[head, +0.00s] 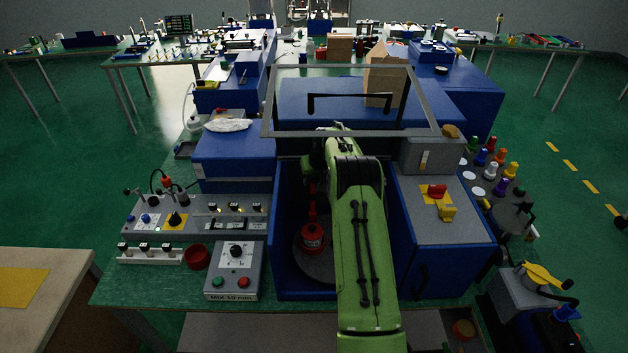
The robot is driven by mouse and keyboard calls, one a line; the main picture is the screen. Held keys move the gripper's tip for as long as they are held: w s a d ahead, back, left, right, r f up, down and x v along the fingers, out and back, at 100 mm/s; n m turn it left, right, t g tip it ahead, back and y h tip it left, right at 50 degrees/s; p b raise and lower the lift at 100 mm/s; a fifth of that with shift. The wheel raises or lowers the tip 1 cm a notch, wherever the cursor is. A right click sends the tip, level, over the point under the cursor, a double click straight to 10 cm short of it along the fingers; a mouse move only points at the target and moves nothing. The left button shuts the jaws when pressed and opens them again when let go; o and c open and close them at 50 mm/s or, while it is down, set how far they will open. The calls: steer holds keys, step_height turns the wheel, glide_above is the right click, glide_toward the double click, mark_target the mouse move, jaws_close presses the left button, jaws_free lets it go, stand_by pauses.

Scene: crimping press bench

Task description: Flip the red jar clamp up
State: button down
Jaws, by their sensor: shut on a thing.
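The red jar (313,238) stands on a round grey plate inside the open-fronted blue machine. The red jar clamp (312,208) rises upright above the jar as a narrow red part. My green arm reaches into the machine from the front and covers its middle and right. My gripper (313,180) is a dark shape at the top of the clamp, left of the arm. It is shut on the clamp's upper end. The fingertips are small and dark, so the exact contact is hidden.
A grey-framed lid (350,69) with a black handle stands raised over the machine. A control box (236,270) sits front left, beside a red bowl (196,257). The side walls leave little room around my arm.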

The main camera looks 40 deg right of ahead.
steer(key=shift+w+a+r, duration=0.1)
steer(key=shift+w+a, duration=0.05)
steer(key=shift+w, duration=0.1)
steer(key=c, duration=0.9)
jaws_free()
steer(key=shift+w, duration=0.1)
steer(key=shift+c, duration=0.2)
steer(key=shift+s+r, duration=0.4)
steer(key=shift+s, duration=0.1)
steer(key=s+b, duration=0.8)
steer(key=s, duration=0.3)
steer(key=shift+s+a, duration=0.3)
steer(key=shift+a, duration=0.15)
